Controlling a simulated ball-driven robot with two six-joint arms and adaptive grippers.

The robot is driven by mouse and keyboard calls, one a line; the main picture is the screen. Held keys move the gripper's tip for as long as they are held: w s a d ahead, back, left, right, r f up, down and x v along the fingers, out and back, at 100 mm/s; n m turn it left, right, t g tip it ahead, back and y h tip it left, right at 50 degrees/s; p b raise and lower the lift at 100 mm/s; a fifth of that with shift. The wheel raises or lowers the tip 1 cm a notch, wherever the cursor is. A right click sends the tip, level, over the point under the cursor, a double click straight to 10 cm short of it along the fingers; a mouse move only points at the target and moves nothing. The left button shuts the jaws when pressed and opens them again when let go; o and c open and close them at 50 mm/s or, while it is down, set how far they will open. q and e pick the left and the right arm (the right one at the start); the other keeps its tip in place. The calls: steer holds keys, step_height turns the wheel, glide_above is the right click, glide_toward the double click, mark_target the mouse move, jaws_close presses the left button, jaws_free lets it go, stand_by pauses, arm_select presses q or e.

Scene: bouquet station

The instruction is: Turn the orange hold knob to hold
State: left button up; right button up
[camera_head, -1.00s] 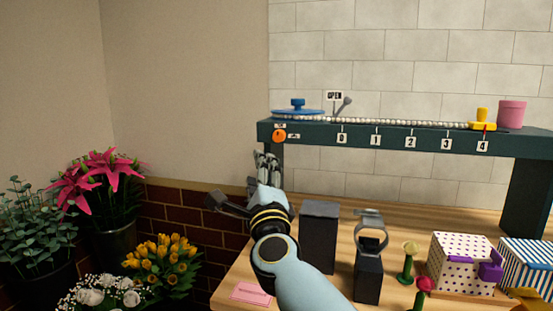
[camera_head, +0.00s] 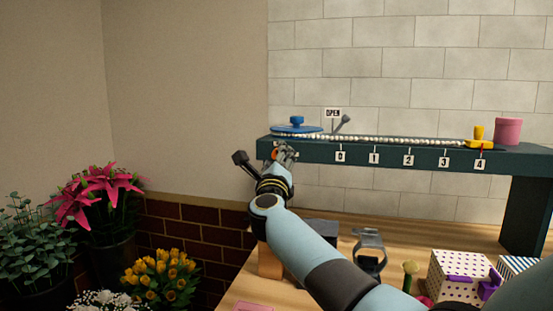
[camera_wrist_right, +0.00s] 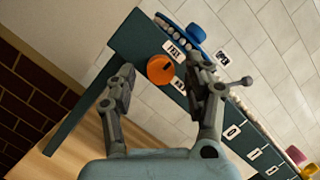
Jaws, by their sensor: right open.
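The orange hold knob (camera_wrist_right: 160,69) sits on the front face of the dark green shelf beam, near its left end. In the wrist view it shows between my right gripper's open fingers, beyond their tips, with a dark mark on its face. Two small white labels are beside it; the lower one (camera_wrist_right: 179,84) is partly hidden by a finger, and I cannot read them surely. In the head view the knob (camera_head: 275,154) is mostly covered by my right gripper (camera_head: 285,152), which is raised in front of it. Contact cannot be told. My left gripper is not in view.
Boxes and a watch-like band stand below on the wooden table.

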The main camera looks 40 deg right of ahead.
steer(key=shift+c, duration=0.2)
jaws_close()
arm_select(q)
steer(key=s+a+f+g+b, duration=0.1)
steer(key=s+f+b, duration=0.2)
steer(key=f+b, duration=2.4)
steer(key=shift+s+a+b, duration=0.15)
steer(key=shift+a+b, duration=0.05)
steer(key=shift+b, duration=0.35)
arm_select(e)
steer(key=shift+w+a+m+g+h, duration=0.15)
steer(key=shift+m+g+h, duration=1.05)
steer(key=shift+m, duration=2.85)
steer(key=shift+w+a+m+g+h, duration=0.1)
steer(key=shift+m+g+h, duration=0.5)
steer(key=shift+m+g, duration=2.25)
steer(key=shift+w+a+m+g+h, duration=0.2)
steer(key=shift+m+h, duration=0.7)
steer(key=shift+m, duration=4.3)
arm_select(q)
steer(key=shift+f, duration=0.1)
arm_select(e)
steer(key=shift+d, duration=0.15)
steer(key=shift+o, duration=0.2)
jaws_free()
steer(key=shift+s+r, duration=0.1)
